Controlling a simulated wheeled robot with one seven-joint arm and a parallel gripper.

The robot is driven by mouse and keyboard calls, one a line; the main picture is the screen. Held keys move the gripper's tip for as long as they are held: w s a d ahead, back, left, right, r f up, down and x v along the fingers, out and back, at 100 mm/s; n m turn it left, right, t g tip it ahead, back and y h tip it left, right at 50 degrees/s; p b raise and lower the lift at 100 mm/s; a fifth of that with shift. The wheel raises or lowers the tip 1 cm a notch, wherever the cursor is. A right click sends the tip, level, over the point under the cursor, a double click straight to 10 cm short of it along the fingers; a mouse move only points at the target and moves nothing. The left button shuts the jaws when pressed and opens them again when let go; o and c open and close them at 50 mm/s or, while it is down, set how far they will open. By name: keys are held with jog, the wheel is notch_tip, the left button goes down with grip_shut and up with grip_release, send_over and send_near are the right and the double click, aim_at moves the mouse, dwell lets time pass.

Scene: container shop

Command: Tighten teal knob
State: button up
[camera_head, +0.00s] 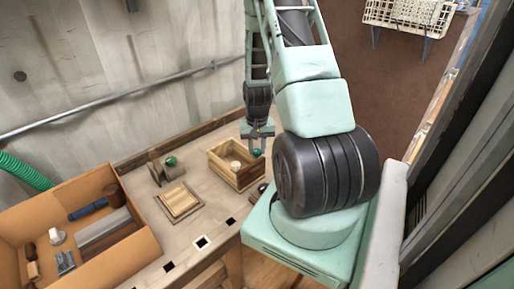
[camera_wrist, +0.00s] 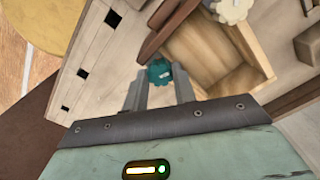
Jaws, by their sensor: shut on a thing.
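A teal, scalloped knob (camera_wrist: 159,71) shows between the tips of my gripper (camera_wrist: 159,82) in the wrist view. My gripper is shut on it, next to the open wooden box. In the head view the knob (camera_head: 257,152) is just below my gripper (camera_head: 257,142), near the box's right side. Whether it is seated on a thread is hidden.
A stacked wooden square (camera_head: 180,201) lies on the bench. A cardboard box (camera_head: 118,255) with several tools is front left. Bare bench lies between them.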

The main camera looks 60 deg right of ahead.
aim_at(256, 150)
jog(key=o, duration=1)
notch_tip(256, 150, up, 18)
jog(key=b, duration=0.2)
jog(key=shift+f, duration=0.25)
jog(key=shift+a, duration=0.1)
jog(key=w+a+r+n, duration=0.1)
jog(key=w+a+n, duration=0.25)
jog(key=a, duration=1.05)
jog(key=w+a+r+n, duration=0.1)
jog(key=w+a+n, duration=0.3)
jog(key=a, duration=0.9)
jog(key=s+a+n, duration=1.1)
jog(key=s+a, duration=0.6)
jog(key=a, duration=0.3)
jog(key=shift+s+a+r+y, duration=0.25)
jog(key=shift+y, duration=0.05)
